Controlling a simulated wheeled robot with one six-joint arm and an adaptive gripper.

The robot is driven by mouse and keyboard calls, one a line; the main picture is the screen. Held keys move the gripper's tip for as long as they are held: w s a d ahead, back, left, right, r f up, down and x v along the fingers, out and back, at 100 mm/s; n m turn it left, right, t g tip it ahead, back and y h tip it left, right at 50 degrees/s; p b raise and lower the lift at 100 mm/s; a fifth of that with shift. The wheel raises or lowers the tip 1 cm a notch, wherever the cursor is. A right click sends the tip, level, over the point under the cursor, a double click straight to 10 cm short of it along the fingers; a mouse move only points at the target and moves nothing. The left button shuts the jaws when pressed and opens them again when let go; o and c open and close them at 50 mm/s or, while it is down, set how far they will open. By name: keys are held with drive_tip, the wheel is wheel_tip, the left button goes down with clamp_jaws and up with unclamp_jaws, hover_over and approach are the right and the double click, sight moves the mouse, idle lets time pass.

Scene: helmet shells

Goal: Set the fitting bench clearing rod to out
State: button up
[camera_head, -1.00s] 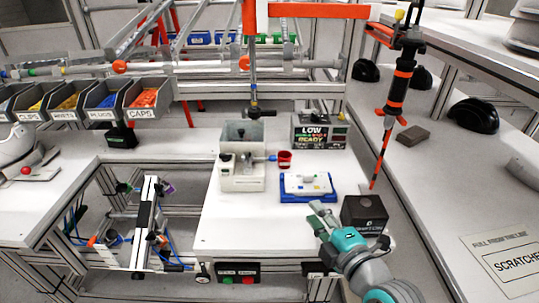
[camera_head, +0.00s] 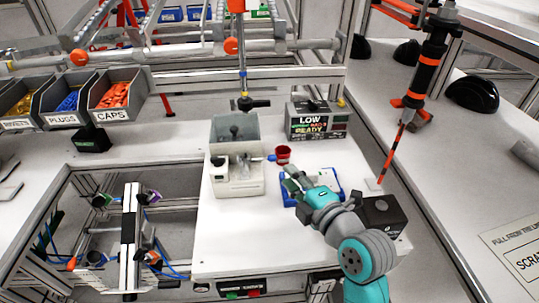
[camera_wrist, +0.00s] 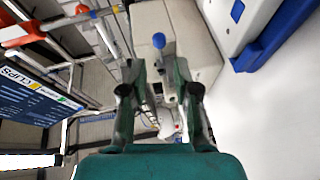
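A beige box-like unit (camera_head: 232,178) stands on the white bench. A short rod with a blue knob (camera_head: 271,157) sticks out of its right side, beside a red cup (camera_head: 283,155). I take this as the clearing rod; no label on it is readable. In the wrist view the blue knob (camera_wrist: 159,40) shows just beyond my fingertips, against the beige unit (camera_wrist: 195,45). My gripper (camera_head: 289,184) is over the blue tray, right of the unit and apart from the knob. In the wrist view my gripper (camera_wrist: 157,78) has its fingers spread with nothing between them.
The blue tray (camera_head: 288,201) lies partly under my gripper. A dark box (camera_head: 382,215) stands to the right, and a display box reading LOW and READY (camera_head: 316,121) behind. A black and orange tool (camera_head: 420,75) hangs at the right.

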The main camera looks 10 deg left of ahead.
sight(274, 160)
drive_tip(key=x, duration=0.9)
drive_tip(key=shift+w+a, duration=0.15)
clamp_jaws()
